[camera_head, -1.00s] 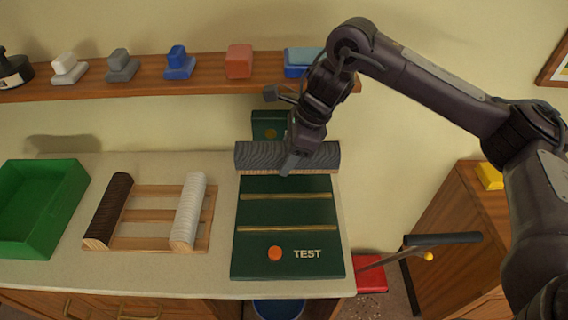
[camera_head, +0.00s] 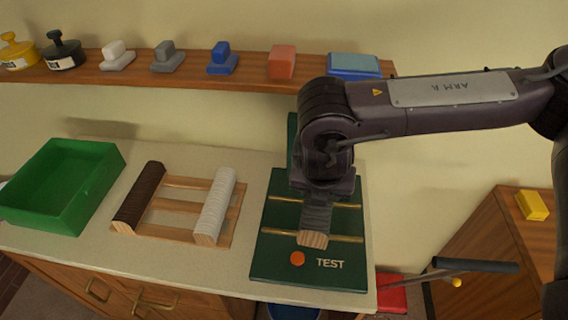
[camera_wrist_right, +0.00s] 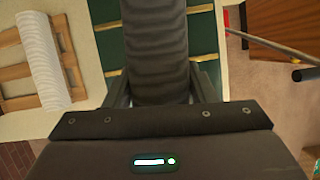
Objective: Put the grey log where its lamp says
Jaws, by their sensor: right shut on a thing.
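The grey ridged log (camera_head: 316,217) is in my right gripper (camera_head: 318,192), over the green TEST board (camera_head: 275,268). Its pale wooden end points to the front, and the log runs across the brass bars. I cannot tell whether it touches them. In the right wrist view the log (camera_wrist_right: 155,45) lies between the two fingers of my right gripper (camera_wrist_right: 160,85). The board has an orange button (camera_head: 297,258). The upright green panel (camera_head: 292,132) behind the board is mostly hidden by my arm, and no lamp on it shows. My left gripper is out of view.
Left of the board a wooden rack (camera_head: 175,206) holds a dark brown log (camera_head: 139,196) and a white log (camera_head: 215,205). A green open bin (camera_head: 45,212) stands at the far left. A red bin (camera_head: 392,293) and a black-handled lever (camera_head: 474,264) are at the right.

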